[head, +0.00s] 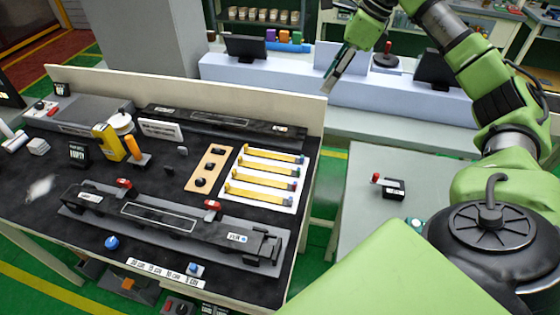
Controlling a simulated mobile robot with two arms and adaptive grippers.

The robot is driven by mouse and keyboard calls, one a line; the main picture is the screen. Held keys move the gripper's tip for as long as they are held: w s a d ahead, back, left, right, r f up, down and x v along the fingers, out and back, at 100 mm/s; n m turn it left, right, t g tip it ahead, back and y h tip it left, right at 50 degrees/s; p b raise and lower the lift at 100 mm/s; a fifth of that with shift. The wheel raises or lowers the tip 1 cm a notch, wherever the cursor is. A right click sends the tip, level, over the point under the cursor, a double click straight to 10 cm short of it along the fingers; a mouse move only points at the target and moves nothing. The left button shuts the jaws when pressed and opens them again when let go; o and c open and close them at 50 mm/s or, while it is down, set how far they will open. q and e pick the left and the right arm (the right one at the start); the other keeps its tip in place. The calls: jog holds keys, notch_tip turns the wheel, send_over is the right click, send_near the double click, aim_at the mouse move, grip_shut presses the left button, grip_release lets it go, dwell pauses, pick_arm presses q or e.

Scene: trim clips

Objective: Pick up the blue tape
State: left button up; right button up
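A small round blue object (112,242), which looks like the blue tape, lies near the front edge of the black-topped workbench (60,225), left of centre. It is too small to make out a hole or loose end. My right gripper (338,80) is raised at the upper middle, beyond the workbench's right rear corner and far from the blue object. It is seen side-on, so its finger gap does not show clearly. My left gripper is outside the view.
A long dark trim fixture (165,222) with red clamps lies behind the blue object. A small blue-topped piece (193,268) and white labels (150,270) lie to its right. A white tray (268,178) holds several yellow strips. A grey side table (360,215) stands right.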

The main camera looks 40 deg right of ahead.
notch_tip(320, 180, down, 15)
jog(key=b, duration=1.4)
send_over(302, 156)
jog(key=s+d, duration=0.1)
jog(key=s, duration=0.1)
jog(key=f, duration=0.8)
jog(key=shift+w+d+f, duration=0.1)
jog(key=shift+d+f, duration=0.05)
jog(key=shift+d, duration=0.05)
jog(key=shift+p+x, duration=0.3)
jog(key=shift+x, duration=2.4)
grip_shut()
